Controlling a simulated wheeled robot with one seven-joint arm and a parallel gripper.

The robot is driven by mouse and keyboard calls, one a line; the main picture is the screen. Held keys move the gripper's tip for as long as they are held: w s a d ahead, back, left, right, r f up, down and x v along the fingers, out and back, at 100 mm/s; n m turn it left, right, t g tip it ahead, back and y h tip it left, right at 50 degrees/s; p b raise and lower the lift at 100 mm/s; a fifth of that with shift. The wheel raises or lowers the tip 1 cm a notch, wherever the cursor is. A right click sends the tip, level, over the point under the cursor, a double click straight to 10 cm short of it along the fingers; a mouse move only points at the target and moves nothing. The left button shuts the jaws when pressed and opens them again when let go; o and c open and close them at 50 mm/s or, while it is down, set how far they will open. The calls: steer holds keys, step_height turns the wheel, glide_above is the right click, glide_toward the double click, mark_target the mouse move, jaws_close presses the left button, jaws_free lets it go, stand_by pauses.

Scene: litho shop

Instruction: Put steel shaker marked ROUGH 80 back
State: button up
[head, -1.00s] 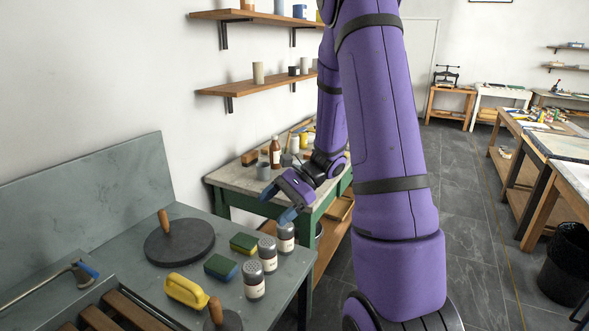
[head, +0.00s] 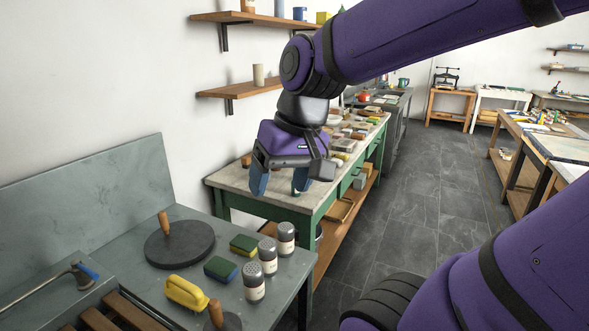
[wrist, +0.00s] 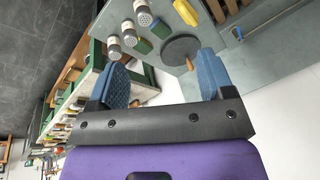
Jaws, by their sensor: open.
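Three steel shakers with pale labels stand upright in a row on the grey slab table: a back one (head: 286,238), a middle one (head: 267,257) and a front one (head: 253,282). Their lettering is too small to read, so I cannot tell which is ROUGH 80. They also show at the top of the wrist view, the front one with its perforated lid (wrist: 143,14). My gripper (head: 280,184) is open, its blue fingers pointing down, above and behind the shakers. In the wrist view the space between its fingers (wrist: 163,66) is empty.
Beside the shakers lie two green sponges (head: 243,244), a yellow handled block (head: 186,292) and a round dark disc (head: 179,243) with a wooden knob. A green bench (head: 235,185) with many items stands behind. Wall shelves (head: 240,89) hang above it. The floor (head: 425,190) at right is clear.

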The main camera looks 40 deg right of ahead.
steer(key=s+r+n+t, duration=0.1)
steer(key=s+r+n+t+h, duration=0.1)
steer(key=s+r, duration=0.1)
steer(key=shift+s+t+h, duration=0.15)
steer(key=shift+t+h, duration=0.15)
